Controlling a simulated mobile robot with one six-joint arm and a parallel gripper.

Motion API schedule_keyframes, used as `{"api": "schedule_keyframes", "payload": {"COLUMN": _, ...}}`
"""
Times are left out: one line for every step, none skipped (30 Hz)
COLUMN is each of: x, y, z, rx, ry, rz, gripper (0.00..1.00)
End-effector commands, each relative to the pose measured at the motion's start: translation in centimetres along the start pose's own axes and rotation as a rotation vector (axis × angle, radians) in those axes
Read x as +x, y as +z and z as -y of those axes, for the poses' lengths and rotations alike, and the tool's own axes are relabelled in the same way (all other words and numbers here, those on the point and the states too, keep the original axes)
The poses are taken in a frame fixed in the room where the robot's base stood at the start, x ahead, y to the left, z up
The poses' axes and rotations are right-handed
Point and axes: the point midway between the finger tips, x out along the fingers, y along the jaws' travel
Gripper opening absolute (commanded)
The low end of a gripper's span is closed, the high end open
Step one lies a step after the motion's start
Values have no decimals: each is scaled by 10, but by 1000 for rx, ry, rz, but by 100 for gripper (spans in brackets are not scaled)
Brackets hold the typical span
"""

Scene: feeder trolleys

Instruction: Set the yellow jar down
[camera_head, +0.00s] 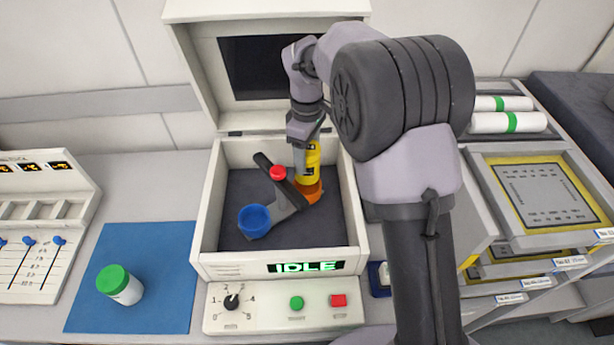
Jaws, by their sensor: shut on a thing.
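The yellow jar (308,166) is inside the open white machine box (207,215), toward its right side. It stands roughly upright over an orange cup (312,193). I cannot tell whether the jar's bottom touches that cup. My gripper (301,148) comes down from above and is shut on the jar's upper part. The fingertips are partly hidden by the wrist and the jar.
In the box, a dark bar with a red knob (278,173) crosses close left of the jar. A blue cup (254,221) sits front left. The raised lid (192,75) stands behind. A green-capped white jar (120,285) stands on a blue mat (150,240); the mat has free room.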

Motion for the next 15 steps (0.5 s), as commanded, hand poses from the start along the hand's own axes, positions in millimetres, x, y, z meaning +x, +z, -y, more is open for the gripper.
{"api": "schedule_keyframes", "payload": {"x": 5, "y": 0, "z": 0, "rx": 0, "ry": 0, "rz": 0, "gripper": 0}}
{"api": "schedule_keyframes", "payload": {"x": 7, "y": 0, "z": 0, "rx": 0, "ry": 0, "rz": -1, "gripper": 0}}
{"api": "schedule_keyframes", "payload": {"x": 9, "y": 0, "z": 0, "rx": 0, "ry": 0, "rz": -1, "gripper": 0}}
{"api": "schedule_keyframes", "payload": {"x": 12, "y": 0, "z": 0, "rx": 0, "ry": 0, "rz": -1, "gripper": 0}}
{"api": "schedule_keyframes", "payload": {"x": 17, "y": 0, "z": 0, "rx": -1, "ry": 0, "rz": -1, "gripper": 0}}
{"api": "schedule_keyframes", "payload": {"x": 24, "y": 0, "z": 0, "rx": 0, "ry": -1, "rz": -1, "gripper": 0}}
{"api": "schedule_keyframes", "payload": {"x": 31, "y": 0, "z": 0, "rx": 0, "ry": -1, "rz": -1, "gripper": 0}}
{"api": "schedule_keyframes", "payload": {"x": 39, "y": 0, "z": 0, "rx": 0, "ry": 0, "rz": -1, "gripper": 0}}
{"api": "schedule_keyframes", "payload": {"x": 50, "y": 0, "z": 0, "rx": 0, "ry": -1, "rz": 0, "gripper": 0}}
{"api": "schedule_keyframes", "payload": {"x": 58, "y": 0, "z": 0, "rx": 0, "ry": -1, "rz": 1, "gripper": 0}}
{"api": "schedule_keyframes", "payload": {"x": 64, "y": 0, "z": 0, "rx": 0, "ry": -1, "rz": 1, "gripper": 0}}
{"api": "schedule_keyframes", "payload": {"x": 69, "y": 0, "z": 0, "rx": 0, "ry": 0, "rz": 0, "gripper": 0}}
{"api": "schedule_keyframes", "payload": {"x": 69, "y": 0, "z": 0, "rx": 0, "ry": 0, "rz": -1, "gripper": 0}}
{"api": "schedule_keyframes", "payload": {"x": 69, "y": 0, "z": 0, "rx": 0, "ry": 1, "rz": -2, "gripper": 0}}
{"api": "schedule_keyframes", "payload": {"x": 67, "y": 0, "z": 0, "rx": 0, "ry": 1, "rz": -2, "gripper": 0}}
